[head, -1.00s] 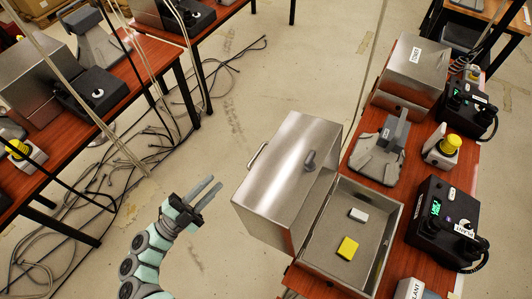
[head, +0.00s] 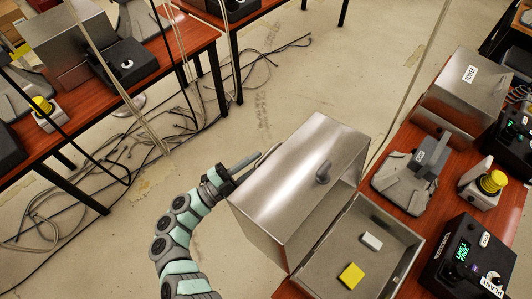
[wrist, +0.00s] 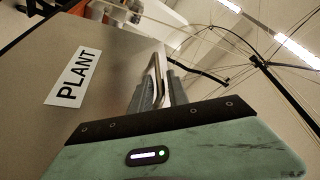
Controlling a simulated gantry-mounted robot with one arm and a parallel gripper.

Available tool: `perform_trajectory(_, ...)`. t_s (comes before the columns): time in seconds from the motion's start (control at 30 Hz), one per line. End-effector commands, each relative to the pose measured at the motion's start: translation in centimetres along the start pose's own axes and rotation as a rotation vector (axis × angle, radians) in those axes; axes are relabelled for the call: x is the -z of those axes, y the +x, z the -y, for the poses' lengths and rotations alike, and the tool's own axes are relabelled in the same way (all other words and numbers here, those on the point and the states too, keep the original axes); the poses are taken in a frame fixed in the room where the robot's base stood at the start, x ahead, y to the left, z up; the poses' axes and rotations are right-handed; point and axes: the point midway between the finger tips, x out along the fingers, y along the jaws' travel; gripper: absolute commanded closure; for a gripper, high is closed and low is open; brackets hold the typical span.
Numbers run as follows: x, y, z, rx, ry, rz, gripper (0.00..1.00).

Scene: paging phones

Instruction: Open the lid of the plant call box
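The plant call box (head: 392,262) is a grey metal box at the right table's edge in the head view. Its lid (head: 295,180) stands raised and tilted back, leaving the inside visible. A bar handle (head: 270,153) is on the lid's far-left edge. My gripper (head: 250,166) is at this handle from the left. In the wrist view the handle (wrist: 156,75) passes between my gripper's fingers (wrist: 160,85), which look apart; firm contact cannot be made out. The lid face (wrist: 110,65) there bears a PLANT label (wrist: 73,76).
A yellow block (head: 351,276) and a white block (head: 372,241) lie inside the box. A grey cradle (head: 405,178), a yellow-topped beacon (head: 486,187), a black phone unit (head: 462,258) and a closed TOWER box (head: 463,92) stand beside it. Cables cover the floor at left.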

Motion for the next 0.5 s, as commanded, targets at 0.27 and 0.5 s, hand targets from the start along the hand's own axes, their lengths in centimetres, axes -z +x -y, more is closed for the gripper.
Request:
perform_trajectory(0.27, 0.0, 3.2, -0.1, -0.001, -0.002, 0.0, 0.79)
perform_trajectory(0.5, 0.0, 3.5, -0.1, 0.0, -0.002, 0.0, 0.79)
